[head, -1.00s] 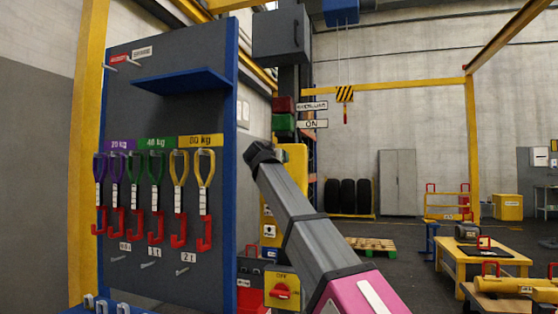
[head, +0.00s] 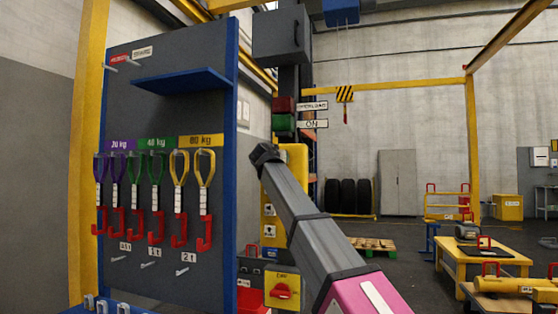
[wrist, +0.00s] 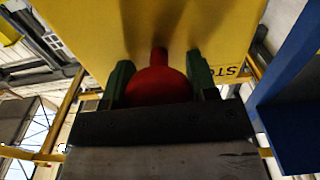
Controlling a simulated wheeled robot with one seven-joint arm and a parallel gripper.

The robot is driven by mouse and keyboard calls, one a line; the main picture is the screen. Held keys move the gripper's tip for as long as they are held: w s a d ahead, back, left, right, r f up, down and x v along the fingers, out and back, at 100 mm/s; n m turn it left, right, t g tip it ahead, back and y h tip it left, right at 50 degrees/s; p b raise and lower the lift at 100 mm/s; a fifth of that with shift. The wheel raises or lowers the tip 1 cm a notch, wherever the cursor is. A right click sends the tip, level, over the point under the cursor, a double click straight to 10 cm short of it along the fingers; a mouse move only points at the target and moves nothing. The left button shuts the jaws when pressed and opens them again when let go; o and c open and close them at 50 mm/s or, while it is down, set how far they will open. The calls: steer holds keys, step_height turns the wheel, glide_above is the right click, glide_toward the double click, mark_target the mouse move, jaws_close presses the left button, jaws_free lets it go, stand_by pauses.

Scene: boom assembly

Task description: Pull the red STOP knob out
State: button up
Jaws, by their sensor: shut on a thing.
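The red STOP knob (wrist: 160,87) shows in the wrist view as a round red head with a short red stem, standing out from a yellow panel (wrist: 100,30). Part of a STOP label (wrist: 232,71) shows to its right. My gripper (wrist: 159,66) has one green finger on each side of the knob's head and is shut on it. The dark gripper body hides the near part of the knob. In the head view the yellow control box (head: 297,165) stands partly behind my arm. The knob and my gripper are hidden there.
A blue-edged grey board (head: 175,120) with coloured slings and red hooks stands left of my arm. A yellow box with a red rotary switch (head: 282,291) sits low beside the arm. A blue upright (wrist: 285,95) is close at right in the wrist view.

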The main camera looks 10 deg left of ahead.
steer(key=s, duration=0.3)
steer(key=o, duration=1.2)
steer(key=shift+a, duration=0.1)
steer(key=shift+o, duration=0.2)
steer(key=s, duration=1.1)
steer(key=shift+a, duration=0.4)
steer(key=shift+w, duration=0.1)
